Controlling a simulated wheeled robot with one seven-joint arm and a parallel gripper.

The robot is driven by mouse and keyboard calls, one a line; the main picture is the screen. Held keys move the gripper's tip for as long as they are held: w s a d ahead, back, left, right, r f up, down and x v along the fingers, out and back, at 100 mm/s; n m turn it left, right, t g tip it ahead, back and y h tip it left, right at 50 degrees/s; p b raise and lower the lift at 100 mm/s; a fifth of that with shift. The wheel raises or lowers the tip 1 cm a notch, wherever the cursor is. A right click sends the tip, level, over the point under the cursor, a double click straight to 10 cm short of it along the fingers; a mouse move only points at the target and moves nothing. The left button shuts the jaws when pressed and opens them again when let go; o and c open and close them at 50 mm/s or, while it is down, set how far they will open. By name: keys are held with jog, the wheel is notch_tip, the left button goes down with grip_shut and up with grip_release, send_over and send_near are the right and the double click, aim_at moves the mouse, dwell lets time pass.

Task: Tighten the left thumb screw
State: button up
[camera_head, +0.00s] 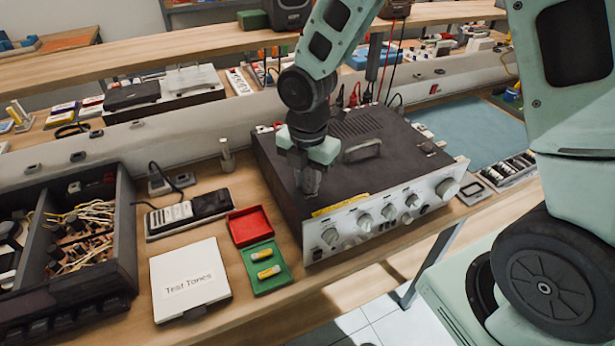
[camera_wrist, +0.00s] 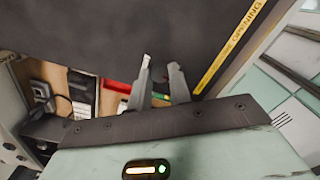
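The amplifier (camera_head: 345,130) is a dark-topped box with a silver front panel and several knobs, standing on the wooden bench. My gripper (camera_head: 310,186) points down over the left front part of its top, near the yellow label (camera_head: 341,204). A small dark knob-like part (camera_head: 428,147) shows on the right side of the top. Whether my fingertips touch the top is unclear.
A carry handle (camera_head: 361,150) rises from the amplifier's top, right of my gripper. Left of the amplifier lie an open red and green case (camera_head: 250,226), a white "Test Tones" box (camera_head: 190,278) and a dark handheld device (camera_head: 190,212). A dark divided crate (camera_head: 125,225) stands farther left.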

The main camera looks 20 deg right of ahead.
grip_shut()
